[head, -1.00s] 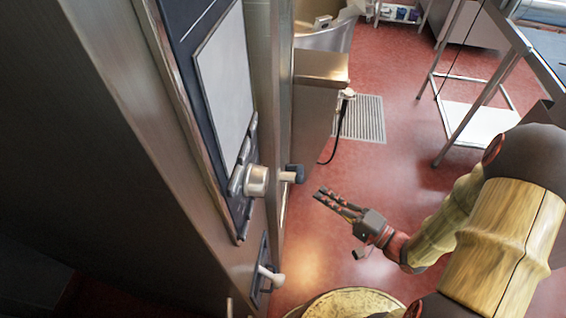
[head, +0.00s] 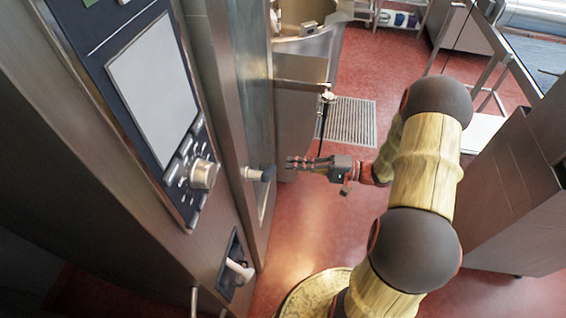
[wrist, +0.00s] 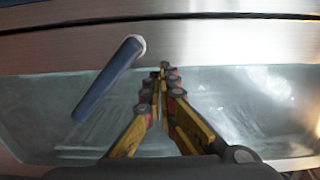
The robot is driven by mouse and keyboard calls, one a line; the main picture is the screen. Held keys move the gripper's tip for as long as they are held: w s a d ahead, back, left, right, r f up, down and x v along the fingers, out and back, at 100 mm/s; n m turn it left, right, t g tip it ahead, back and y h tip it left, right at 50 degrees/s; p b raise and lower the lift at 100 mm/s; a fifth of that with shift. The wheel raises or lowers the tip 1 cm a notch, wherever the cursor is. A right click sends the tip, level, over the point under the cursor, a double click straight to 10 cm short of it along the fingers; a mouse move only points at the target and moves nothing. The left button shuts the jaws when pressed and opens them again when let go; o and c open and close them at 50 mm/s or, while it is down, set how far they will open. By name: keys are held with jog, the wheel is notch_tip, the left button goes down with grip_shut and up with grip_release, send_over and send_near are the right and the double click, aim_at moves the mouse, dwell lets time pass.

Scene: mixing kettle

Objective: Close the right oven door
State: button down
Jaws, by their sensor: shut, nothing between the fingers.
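The oven door (head: 245,80) has a steel frame and a glass pane, and stands beside the control panel in the head view. Its dark handle (head: 262,174) sticks out toward the right. How far the door is ajar I cannot tell. My gripper (head: 290,162) is shut and empty, just right of the handle and apart from it. In the wrist view, the shut fingertips (wrist: 163,72) point at the door's glass (wrist: 240,100) and steel frame. The dark blue handle (wrist: 106,82) is tilted, left of the fingers.
The control panel (head: 155,80) has a grey screen and a knob (head: 203,174). A lower handle (head: 240,270) is below it. A kettle (head: 307,30) and steel cabinet (head: 300,115) stand behind. A steel unit (head: 510,195) is at right. Red floor (head: 310,230) is clear between.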

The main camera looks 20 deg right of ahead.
aim_at(246, 160)
jog(key=x, duration=1.2)
jog(key=shift+a, duration=0.1)
jog(key=b+x, duration=0.1)
jog(key=x, duration=0.3)
jog(key=shift+a, duration=0.1)
jog(key=shift+r, duration=0.15)
